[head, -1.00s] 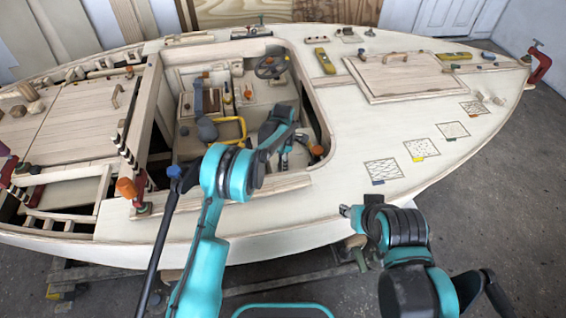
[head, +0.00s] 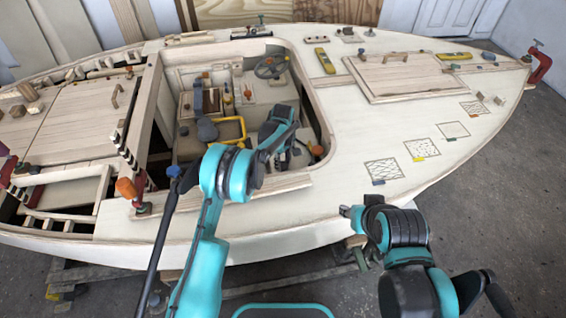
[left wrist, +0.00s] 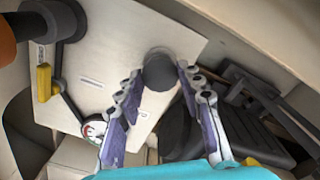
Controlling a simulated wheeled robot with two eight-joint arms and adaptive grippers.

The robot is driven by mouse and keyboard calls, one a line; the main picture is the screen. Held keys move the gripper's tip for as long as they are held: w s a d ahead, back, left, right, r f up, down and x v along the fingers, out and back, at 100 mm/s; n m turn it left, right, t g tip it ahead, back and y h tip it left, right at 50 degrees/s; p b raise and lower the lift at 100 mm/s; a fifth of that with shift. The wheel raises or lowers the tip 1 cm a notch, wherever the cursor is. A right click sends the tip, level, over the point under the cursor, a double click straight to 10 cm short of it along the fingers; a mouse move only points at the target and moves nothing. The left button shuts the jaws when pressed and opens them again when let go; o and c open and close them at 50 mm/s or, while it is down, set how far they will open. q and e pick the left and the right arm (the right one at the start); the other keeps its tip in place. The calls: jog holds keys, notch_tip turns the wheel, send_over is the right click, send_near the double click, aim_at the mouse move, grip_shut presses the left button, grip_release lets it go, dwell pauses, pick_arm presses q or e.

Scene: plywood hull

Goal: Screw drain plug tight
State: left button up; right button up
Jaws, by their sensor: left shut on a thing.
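My left arm reaches into the open cockpit, and its gripper (head: 284,157) is low there, small and partly hidden by its own wrist. In the left wrist view the two purple-grey fingers (left wrist: 160,80) are closed on the sides of a dark grey round plug (left wrist: 160,68), which stands against a pale panel (left wrist: 95,70). The plug's lower part and any thread are hidden, so how deep it sits cannot be told.
The cockpit rim (head: 318,110) surrounds the left arm closely. An orange-handled clamp (head: 127,188) stands left. In the left wrist view a yellow lever (left wrist: 44,82) and a black slatted part (left wrist: 235,125) flank the fingers.

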pick_arm(q)
jog(key=m, duration=0.6)
jog(key=shift+m, duration=0.3)
jog(key=m, duration=1.1)
jog(key=shift+m, duration=0.3)
jog(key=m, duration=0.5)
jog(key=shift+w, duration=0.1)
jog(key=m, duration=0.6)
jog(key=shift+r, duration=0.1)
jog(key=m, duration=1.1)
jog(key=shift+m, duration=0.4)
jog(key=m, duration=0.5)
jog(key=shift+m, duration=0.3)
